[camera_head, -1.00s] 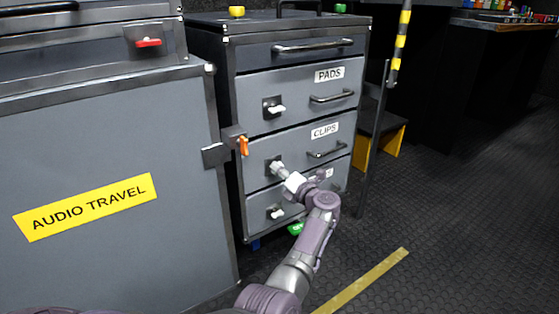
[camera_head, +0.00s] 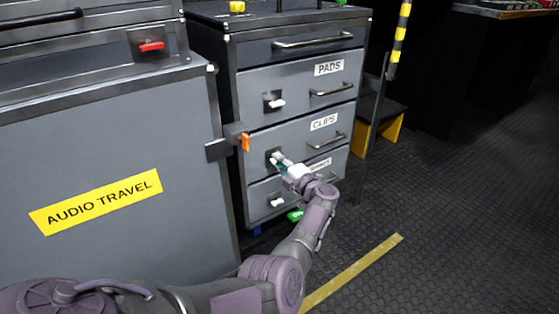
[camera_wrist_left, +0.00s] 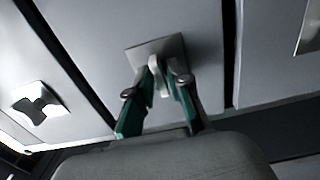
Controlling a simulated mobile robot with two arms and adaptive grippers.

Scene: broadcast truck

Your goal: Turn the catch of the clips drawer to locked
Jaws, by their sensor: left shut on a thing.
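The clips drawer (camera_head: 295,147) is the grey drawer labelled CLIPS in the middle of the drawer cabinet, and it looks closed. Its catch sits on a dark plate at the left of the drawer front, mostly hidden by my left gripper (camera_head: 279,161) in the head view. In the left wrist view the pale catch (camera_wrist_left: 157,76) stands on a square plate between the two green fingers of my left gripper (camera_wrist_left: 158,88), which is closed on it. My right gripper is not in view.
The pads drawer catch (camera_head: 275,104) is above, and a lower drawer's white catch (camera_head: 278,202) is below. The audio travel case (camera_head: 100,150) with an orange latch (camera_head: 245,142) stands close at left. A striped post (camera_head: 399,45) stands at right; floor there is clear.

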